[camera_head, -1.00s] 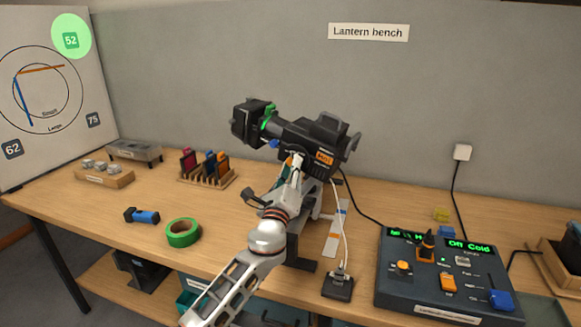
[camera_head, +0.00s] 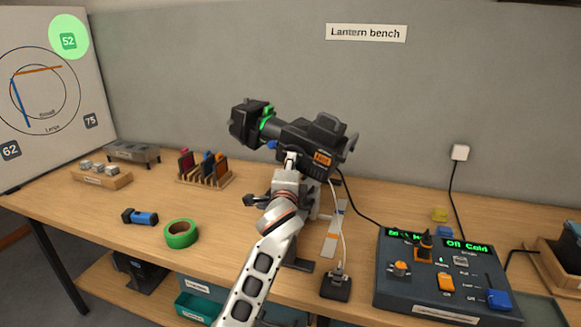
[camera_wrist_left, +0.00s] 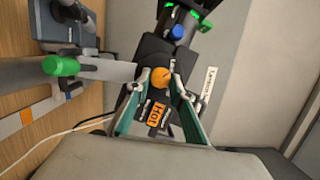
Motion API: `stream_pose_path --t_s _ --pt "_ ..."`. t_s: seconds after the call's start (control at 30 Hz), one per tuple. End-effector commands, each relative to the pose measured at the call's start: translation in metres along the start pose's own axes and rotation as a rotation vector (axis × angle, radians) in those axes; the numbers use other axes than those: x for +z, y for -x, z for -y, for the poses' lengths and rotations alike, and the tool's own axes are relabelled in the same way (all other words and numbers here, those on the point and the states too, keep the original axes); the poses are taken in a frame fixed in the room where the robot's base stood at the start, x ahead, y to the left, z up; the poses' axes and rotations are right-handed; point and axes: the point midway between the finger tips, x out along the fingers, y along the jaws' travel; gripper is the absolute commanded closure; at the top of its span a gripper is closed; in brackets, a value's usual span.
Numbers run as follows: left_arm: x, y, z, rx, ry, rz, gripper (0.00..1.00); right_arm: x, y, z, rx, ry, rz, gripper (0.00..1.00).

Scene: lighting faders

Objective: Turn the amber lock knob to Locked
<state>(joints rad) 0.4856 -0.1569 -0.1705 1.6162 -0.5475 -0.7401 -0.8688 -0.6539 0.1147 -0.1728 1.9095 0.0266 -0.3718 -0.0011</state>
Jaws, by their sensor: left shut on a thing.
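The black lantern (camera_head: 305,136) stands on the bench on a stand, its barrel pointing left. The amber lock knob (camera_wrist_left: 160,77) shows in the left wrist view on the lantern's dark body, next to an orange "Hot" label (camera_wrist_left: 157,116). My left gripper (camera_wrist_left: 162,80) is shut on the knob, with one fingertip on each side of it. In the head view my left gripper (camera_head: 291,163) is against the lantern's near side and hides the knob there. The knob's Locked marking cannot be read. My right gripper is not in view.
A blue knob (camera_wrist_left: 179,32) and a green knob (camera_wrist_left: 65,66) are near the gripper. A fader console (camera_head: 440,280) stands at the right, with a black power box (camera_head: 336,287) beside it. Green tape (camera_head: 181,234) and a blue torch (camera_head: 140,217) lie at left.

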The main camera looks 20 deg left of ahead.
Motion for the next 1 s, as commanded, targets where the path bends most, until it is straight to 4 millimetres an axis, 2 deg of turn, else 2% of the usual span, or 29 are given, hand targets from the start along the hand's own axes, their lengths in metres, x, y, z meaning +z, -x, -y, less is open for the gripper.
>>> stream_pose_path --t_s 0.7,0.73,0.77,1.0 --pt "0.0005 -0.0002 0.0011 0.026 0.066 0.001 1.00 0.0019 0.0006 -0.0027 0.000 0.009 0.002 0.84" --pt "0.0005 -0.0002 0.0011 0.026 0.065 0.001 0.71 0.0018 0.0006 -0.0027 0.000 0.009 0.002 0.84" --pt "0.0005 -0.0002 0.0011 0.026 0.065 0.001 0.63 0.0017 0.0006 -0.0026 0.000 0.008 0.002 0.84" --pt "0.0004 -0.0001 0.0010 0.026 0.064 0.001 0.61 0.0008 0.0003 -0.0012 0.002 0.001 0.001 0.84"
